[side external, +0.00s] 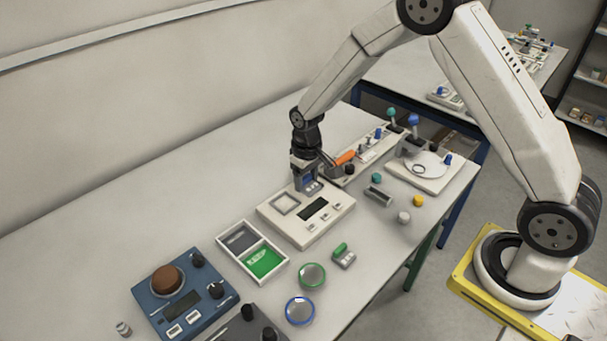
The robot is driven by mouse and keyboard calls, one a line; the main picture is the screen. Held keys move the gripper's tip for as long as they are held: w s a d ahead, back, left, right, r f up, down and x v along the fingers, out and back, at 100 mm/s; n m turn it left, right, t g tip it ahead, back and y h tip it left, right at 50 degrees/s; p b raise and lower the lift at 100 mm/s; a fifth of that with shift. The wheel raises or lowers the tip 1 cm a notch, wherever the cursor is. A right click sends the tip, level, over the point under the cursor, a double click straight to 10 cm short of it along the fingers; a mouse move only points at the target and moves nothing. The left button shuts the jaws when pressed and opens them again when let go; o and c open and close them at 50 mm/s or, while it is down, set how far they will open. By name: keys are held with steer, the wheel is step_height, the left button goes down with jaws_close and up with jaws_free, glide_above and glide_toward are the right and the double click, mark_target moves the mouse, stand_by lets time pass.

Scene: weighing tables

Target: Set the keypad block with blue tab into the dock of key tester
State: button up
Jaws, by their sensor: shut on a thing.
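The key tester (290,226) is a white box in the middle of the table in the side external view. It has a dark display, several small keys and a square, light-rimmed dock (286,204) at its left, which looks empty. My gripper (308,184) points down over the back right part of the tester, to the right of the dock. It is shut on the small grey keypad block with blue tab (311,187), partly hidden by the fingers. I cannot tell whether the block touches the tester. Another grey keypad block with a green tab (343,256) lies in front of the tester.
A two-part tray (228,257), grey and green inside, stands left of the tester. A blue device (165,322) is at front left. Green (312,276) and blue (300,311) rimmed dishes lie in front. Devices with knobs (420,166) and small loose parts are at right. The back left table is clear.

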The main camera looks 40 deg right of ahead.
glide_toward(283, 202)
stand_by(0.4)
steer(key=shift+f, duration=0.1)
steer(key=shift+f, duration=2.5)
steer(key=shift+f, duration=0.65)
steer(key=o, duration=1.3)
steer(key=shift+r, duration=0.1)
